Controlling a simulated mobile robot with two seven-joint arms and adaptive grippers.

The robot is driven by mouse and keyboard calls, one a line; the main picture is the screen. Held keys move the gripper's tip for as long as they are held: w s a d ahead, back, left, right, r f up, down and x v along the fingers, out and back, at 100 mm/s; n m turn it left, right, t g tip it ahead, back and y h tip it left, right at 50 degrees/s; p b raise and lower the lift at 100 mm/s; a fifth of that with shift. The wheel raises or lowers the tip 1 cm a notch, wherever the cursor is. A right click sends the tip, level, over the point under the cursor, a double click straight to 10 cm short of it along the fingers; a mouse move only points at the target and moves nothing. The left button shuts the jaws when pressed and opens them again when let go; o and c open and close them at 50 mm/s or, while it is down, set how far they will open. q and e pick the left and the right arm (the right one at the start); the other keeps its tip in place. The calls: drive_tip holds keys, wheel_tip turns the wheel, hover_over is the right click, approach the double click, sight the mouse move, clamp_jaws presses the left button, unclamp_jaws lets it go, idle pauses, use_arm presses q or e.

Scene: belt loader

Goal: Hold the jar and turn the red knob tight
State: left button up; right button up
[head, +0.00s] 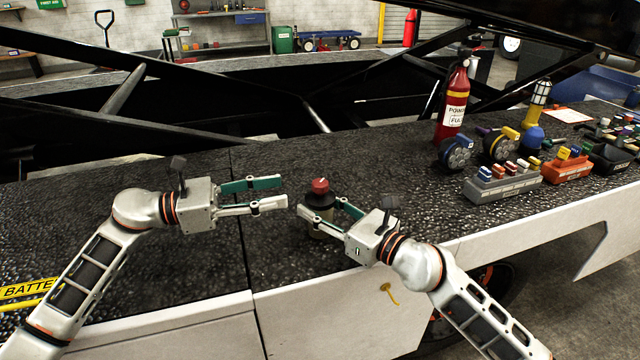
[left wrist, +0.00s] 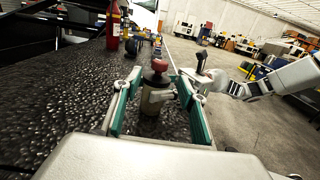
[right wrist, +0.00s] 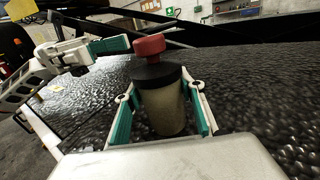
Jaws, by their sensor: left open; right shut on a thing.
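The jar (right wrist: 165,108) stands upright on the dark textured deck, with a pale body and a black collar. The red knob (head: 320,185) sits on top of it; it also shows in the left wrist view (left wrist: 159,65) and in the right wrist view (right wrist: 149,47). My right gripper (head: 322,215) is shut on the jar's body from the right, below the black collar. My left gripper (head: 284,193) is open and empty, left of the jar and apart from it, its fingers pointing at the knob. The jar's lower part is partly hidden by the right fingers in the head view.
A red fire extinguisher (head: 453,103) stands at the back right of the deck. Several reels, a grey block rack (head: 502,185), an orange rack (head: 567,170) and a black bin (head: 611,158) crowd the right. The deck behind the jar is clear.

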sight(320, 182)
use_arm(q)
drive_tip(key=x, duration=1)
drive_tip(key=shift+d, duration=0.2)
drive_tip(key=shift+c, duration=0.3)
drive_tip(key=c, duration=1.1)
